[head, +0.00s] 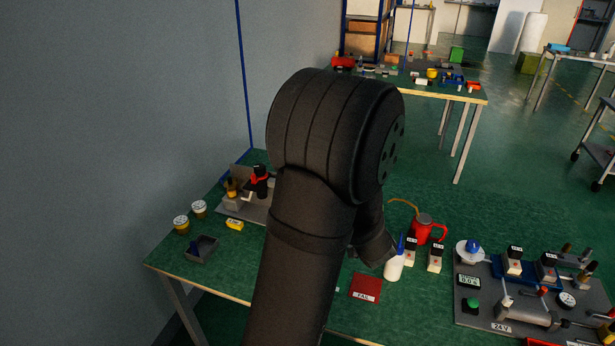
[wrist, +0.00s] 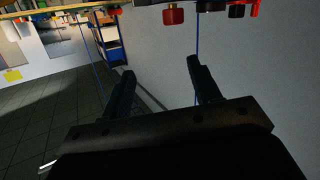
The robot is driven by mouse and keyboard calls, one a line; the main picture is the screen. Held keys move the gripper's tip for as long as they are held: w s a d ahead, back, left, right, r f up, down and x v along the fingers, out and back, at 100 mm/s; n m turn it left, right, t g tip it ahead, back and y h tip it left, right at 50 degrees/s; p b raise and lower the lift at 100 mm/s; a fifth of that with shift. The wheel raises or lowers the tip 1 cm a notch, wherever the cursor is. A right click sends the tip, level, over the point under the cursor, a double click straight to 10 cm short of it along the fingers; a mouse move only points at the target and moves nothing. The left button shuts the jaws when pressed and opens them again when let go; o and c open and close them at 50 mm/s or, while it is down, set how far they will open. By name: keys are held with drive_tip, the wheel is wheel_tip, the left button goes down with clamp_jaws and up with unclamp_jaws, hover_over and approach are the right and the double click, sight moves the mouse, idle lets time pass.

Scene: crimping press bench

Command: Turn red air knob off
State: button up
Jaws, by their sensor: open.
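A black upright unit with a red part (head: 260,178) stands at the back left of the green bench in the head view; whether this is the red air knob, I cannot tell. The wrist view looks upside down, and a red knob-like cylinder (wrist: 173,16) shows at its top edge, beyond the fingers. My gripper (wrist: 160,72) is open, with nothing between its dark fingers. It is apart from the red cylinder.
A red mug (head: 422,228), a white bottle (head: 394,266) and a red FAIL box (head: 365,288) stand right of my arm. A dark tray (head: 202,249) and round pots (head: 181,224) lie left. A grey wall (head: 120,110) borders the bench.

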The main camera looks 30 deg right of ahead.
wheel_tip(320, 180, down, 5)
drive_tip(key=s+t+y, duration=0.2)
drive_tip(key=y, duration=0.2)
drive_tip(key=shift+n, duration=0.4)
drive_tip(key=w, duration=1.7)
drive_tip(key=shift+w+d+f, duration=0.1)
drive_tip(key=shift+w+d, duration=0.1)
drive_tip(key=shift+d, duration=0.2)
drive_tip(key=c, duration=1)
